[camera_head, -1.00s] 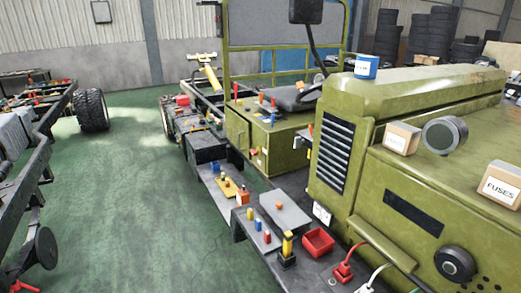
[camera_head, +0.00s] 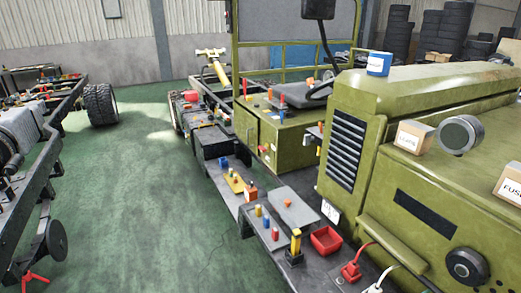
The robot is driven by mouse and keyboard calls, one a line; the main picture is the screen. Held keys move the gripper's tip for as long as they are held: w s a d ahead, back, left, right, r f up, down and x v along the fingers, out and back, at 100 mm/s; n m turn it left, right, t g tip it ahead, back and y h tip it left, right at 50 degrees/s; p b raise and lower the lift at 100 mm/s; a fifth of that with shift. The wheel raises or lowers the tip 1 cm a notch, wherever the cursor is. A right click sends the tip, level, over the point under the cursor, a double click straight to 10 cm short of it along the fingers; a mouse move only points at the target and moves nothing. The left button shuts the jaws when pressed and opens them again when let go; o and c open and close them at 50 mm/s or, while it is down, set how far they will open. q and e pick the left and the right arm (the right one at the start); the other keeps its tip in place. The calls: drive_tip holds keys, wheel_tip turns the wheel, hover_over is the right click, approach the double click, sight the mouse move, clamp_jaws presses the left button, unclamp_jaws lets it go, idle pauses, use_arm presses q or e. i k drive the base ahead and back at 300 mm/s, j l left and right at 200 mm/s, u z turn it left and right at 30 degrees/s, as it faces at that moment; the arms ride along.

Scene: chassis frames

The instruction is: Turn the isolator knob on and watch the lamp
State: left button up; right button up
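Neither of my grippers is in view. An orange knob-like piece (camera_head: 287,203) sits on a flat grey plate (camera_head: 291,211) on the dark ledge beside the green vehicle. It is too small to tell whether it is the isolator knob. A round grey lamp-like part (camera_head: 459,134) stands on the vehicle's green top at the right. A dark round fitting (camera_head: 464,266) is set in the vehicle's near face. I cannot tell which of these, if any, is the task's lamp, and neither looks lit.
The ledge holds a yellow-and-black upright piece (camera_head: 295,248), a red bin (camera_head: 325,240) and a red plug (camera_head: 351,271). Cardboard boxes (camera_head: 413,136) and a blue tin (camera_head: 378,63) stand on the vehicle (camera_head: 421,91). Green floor (camera_head: 130,210) is clear between it and the left chassis frame (camera_head: 40,175).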

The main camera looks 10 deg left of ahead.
sight(263, 149)
drive_tip(key=i+j, duration=0.5)
drive_tip(key=j, duration=0.15)
drive_tip(key=i+j, duration=0.5)
drive_tip(key=j, duration=0.15)
drive_tip(key=i+j, duration=0.45)
drive_tip(key=j, duration=0.2)
drive_tip(key=i+j, duration=0.5)
drive_tip(key=j, duration=0.15)
drive_tip(key=i+j, duration=0.5)
drive_tip(key=j, duration=0.2)
